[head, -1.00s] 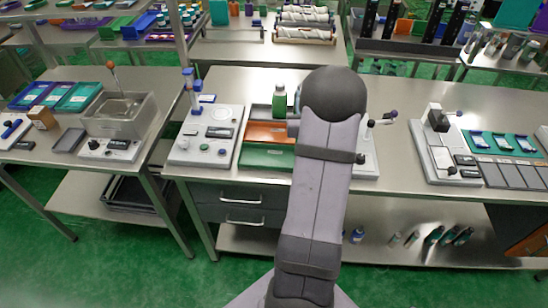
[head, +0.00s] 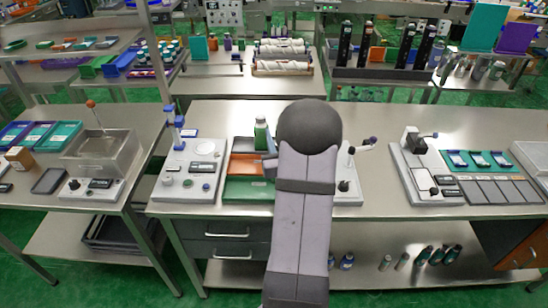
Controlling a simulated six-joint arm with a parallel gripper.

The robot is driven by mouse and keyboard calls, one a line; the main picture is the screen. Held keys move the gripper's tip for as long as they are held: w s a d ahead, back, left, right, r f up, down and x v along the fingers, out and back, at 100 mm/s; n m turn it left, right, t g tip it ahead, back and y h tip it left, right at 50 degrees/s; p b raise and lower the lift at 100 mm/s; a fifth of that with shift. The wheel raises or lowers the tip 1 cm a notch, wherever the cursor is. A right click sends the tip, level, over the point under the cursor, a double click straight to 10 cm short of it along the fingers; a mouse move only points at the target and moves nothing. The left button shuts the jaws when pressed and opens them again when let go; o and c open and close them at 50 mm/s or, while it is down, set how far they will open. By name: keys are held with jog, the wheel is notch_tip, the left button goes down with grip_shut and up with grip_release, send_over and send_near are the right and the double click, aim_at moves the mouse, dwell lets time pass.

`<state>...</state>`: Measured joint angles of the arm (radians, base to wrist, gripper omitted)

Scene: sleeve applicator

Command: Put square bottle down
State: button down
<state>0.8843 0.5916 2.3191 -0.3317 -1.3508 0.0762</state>
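A green bottle (head: 261,134) with a pale cap stands upright at the back of the sorting trays, just left of my arm's dark rounded joint. I cannot tell whether it is square, or whether it rests on something or is held. My arm covers the area to its right, and my gripper's fingers are hidden behind it. The trays below the bottle are orange (head: 246,166) and green (head: 247,189).
A light grey device (head: 186,170) with a blue-topped post stands left of the trays. Another device (head: 348,183) is partly hidden right of my arm. A lever press (head: 421,175) stands farther right. The steel table (head: 376,132) has bare room behind my arm.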

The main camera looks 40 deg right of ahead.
jog(key=shift+f, duration=1.4)
jog(key=shift+f+p, duration=0.55)
jog(key=shift+f, duration=1.45)
jog(key=c, duration=1.4)
grip_release()
jog(key=shift+o, duration=0.2)
jog(key=shift+r, duration=0.2)
